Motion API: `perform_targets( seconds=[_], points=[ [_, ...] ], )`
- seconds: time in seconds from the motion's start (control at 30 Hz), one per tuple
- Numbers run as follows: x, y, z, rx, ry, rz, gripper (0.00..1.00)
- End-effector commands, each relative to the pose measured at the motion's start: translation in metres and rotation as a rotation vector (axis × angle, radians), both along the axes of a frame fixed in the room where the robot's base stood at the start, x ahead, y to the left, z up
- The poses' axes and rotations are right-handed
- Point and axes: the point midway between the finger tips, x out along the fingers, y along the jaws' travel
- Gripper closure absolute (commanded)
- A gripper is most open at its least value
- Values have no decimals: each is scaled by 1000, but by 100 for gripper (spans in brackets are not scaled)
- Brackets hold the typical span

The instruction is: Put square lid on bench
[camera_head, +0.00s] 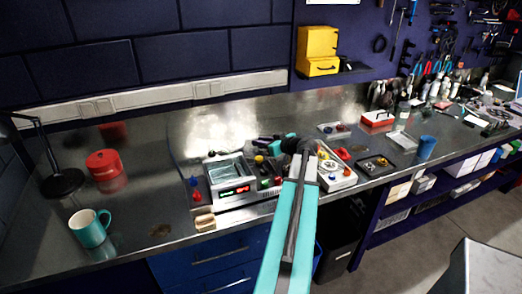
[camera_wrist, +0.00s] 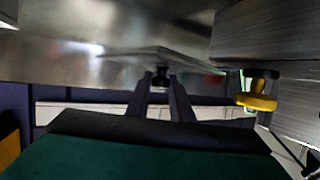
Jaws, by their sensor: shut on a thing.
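My gripper (camera_wrist: 161,78) shows in the wrist view, which looks upside down. Its two dark fingers are shut on the small dark knob of a flat metal plate, which seems to be the square lid (camera_wrist: 135,58). The lid is close to the shiny bench (camera_wrist: 35,55); I cannot tell if they touch. The lid is not clear there.
A metal tank unit with lit displays (camera_head: 235,189) stands left of my arm. A yellow knob (camera_wrist: 257,98) is close to my gripper in the wrist view. A white device (camera_head: 337,177) stands on the right. The bench near the red tin (camera_head: 103,164) and teal mug (camera_head: 90,228) has free room.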

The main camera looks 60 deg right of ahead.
Motion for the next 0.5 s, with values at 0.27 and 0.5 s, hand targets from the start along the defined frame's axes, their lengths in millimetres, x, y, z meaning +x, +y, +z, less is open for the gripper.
perform_targets(
  seconds=[0.27,0.5],
  points=[
    [0,0,0,0,-1,0,100],
    [0,0,-11,1,0,0,100]
  ],
)
